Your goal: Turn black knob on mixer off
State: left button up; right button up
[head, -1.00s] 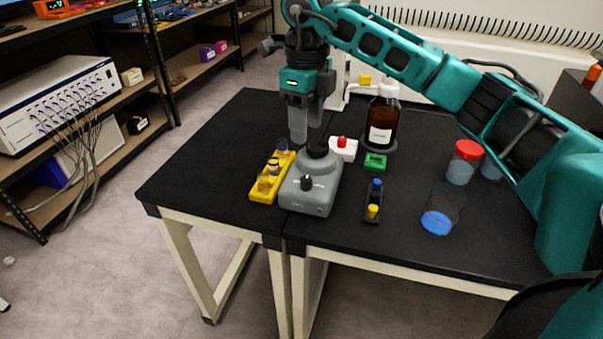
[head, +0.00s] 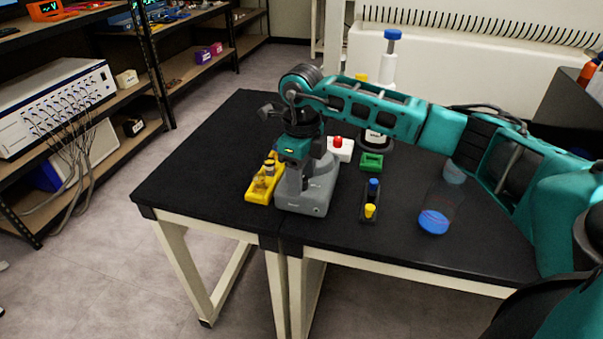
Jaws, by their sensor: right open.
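The grey mixer (head: 318,197) stands near the front edge of the black table, at the seam between two tabletops. My right gripper (head: 303,184) points down over the front of the mixer, and its fingers are open. The fingers cover the place of the black knob, so I cannot see the knob or tell whether the fingers touch it. The mixer's black top is also hidden behind my right wrist. My left gripper is not in view.
A yellow rack with vials (head: 262,183) stands close to the mixer's left. A white device with a red knob (head: 340,148), a green block (head: 371,162) and a small black rack (head: 370,203) stand to the right. The table's left part is clear.

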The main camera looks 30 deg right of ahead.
grip_shut()
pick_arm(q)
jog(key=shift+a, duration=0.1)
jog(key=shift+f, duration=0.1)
pick_arm(e)
jog(key=shift+n, duration=1.2)
jog(key=n+b, duration=0.1)
jog(key=n, duration=0.2)
jog(key=shift+n, duration=0.3)
jog(key=n+b, duration=0.1)
jog(key=n, duration=0.3)
jog(key=shift+a, duration=0.1)
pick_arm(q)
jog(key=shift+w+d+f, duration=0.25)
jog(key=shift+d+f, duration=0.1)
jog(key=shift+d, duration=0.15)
pick_arm(e)
jog(key=shift+r+n, duration=0.1)
jog(key=shift+n, duration=0.9)
